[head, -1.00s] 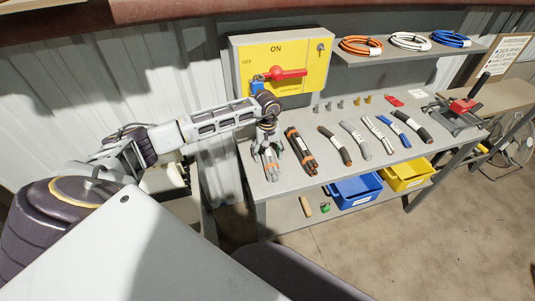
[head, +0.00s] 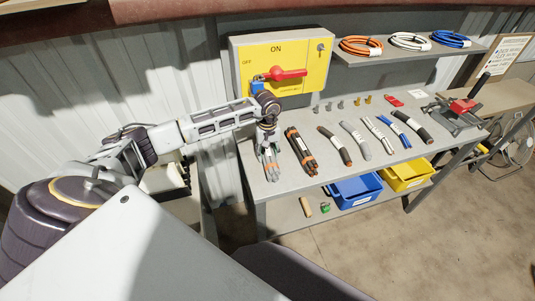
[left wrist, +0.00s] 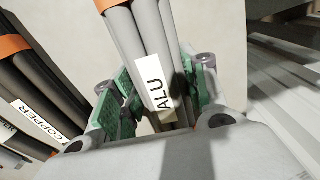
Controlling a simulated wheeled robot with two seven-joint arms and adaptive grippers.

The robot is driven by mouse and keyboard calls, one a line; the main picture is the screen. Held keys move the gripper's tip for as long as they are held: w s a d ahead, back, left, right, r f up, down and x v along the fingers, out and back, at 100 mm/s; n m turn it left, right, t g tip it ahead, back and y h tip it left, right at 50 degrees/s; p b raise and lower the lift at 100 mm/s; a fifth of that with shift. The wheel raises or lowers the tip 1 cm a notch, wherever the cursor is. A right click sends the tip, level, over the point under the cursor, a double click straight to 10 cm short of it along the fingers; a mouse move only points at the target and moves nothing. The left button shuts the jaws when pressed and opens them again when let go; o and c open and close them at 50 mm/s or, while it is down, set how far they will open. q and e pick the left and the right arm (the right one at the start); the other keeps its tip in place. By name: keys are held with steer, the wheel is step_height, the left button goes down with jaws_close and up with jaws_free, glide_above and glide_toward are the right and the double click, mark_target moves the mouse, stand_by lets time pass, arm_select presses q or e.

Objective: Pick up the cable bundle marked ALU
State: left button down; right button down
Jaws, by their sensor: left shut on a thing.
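The ALU bundle (head: 271,172) is a set of grey cables lying at the left end of the workbench. In the left wrist view the bundle (left wrist: 148,40) carries a white label reading ALU and an orange band near the top edge. My left gripper (head: 268,148) is over the bundle from above. In the wrist view its green-padded fingers (left wrist: 152,100) stand on both sides of the cables near the label and are shut on them. The bundle appears still on the bench top. My right gripper is not in view.
A darker bundle labelled COPPER (left wrist: 38,128) lies close beside, to the right in the head view (head: 301,150). Several other cable pieces lie further right on the bench (head: 350,178). A yellow switch box (head: 312,52) stands behind. Blue (head: 355,199) and yellow (head: 405,184) bins sit below.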

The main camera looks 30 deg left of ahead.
arm_select(q)
steer(key=shift+w+r, duration=0.1)
steer(key=shift+r, duration=0.1)
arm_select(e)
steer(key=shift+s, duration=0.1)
arm_select(q)
steer(key=shift+r, duration=0.55)
step_height(320, 180, up, 7)
steer(key=shift+r+b, duration=0.2)
steer(key=shift+b, duration=0.15)
steer(key=shift+r, duration=0.6)
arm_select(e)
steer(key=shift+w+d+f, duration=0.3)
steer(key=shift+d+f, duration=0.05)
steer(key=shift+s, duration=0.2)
